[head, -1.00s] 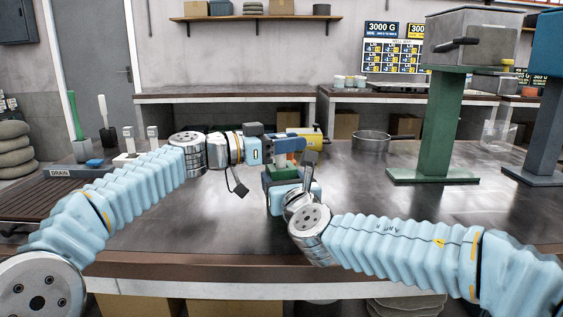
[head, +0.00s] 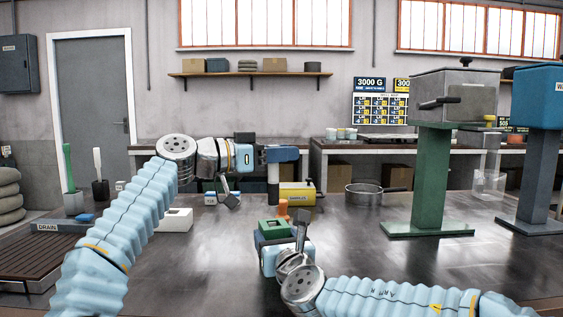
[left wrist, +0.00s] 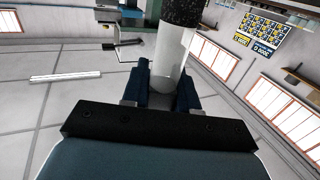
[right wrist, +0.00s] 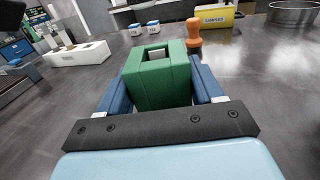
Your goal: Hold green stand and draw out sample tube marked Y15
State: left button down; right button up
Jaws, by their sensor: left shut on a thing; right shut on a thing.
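The green stand (head: 272,227) is a small block with a square opening in its top. My right gripper (head: 275,245) is shut on it low over the table, and its blue fingers flank the block in the right wrist view (right wrist: 160,75). My left gripper (head: 284,154) is above the stand, apart from it. In the left wrist view, its blue fingers are shut on a white sample tube (left wrist: 174,62) with a dark speckled end. No marking is readable on the tube.
A pan (head: 364,195) and a green pedestal (head: 428,180) stand to the right. A white block (head: 177,219) and a drain tray (head: 28,262) are at left. The front right table is clear.

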jog(key=o, duration=1.2)
jog(key=shift+c, duration=0.2)
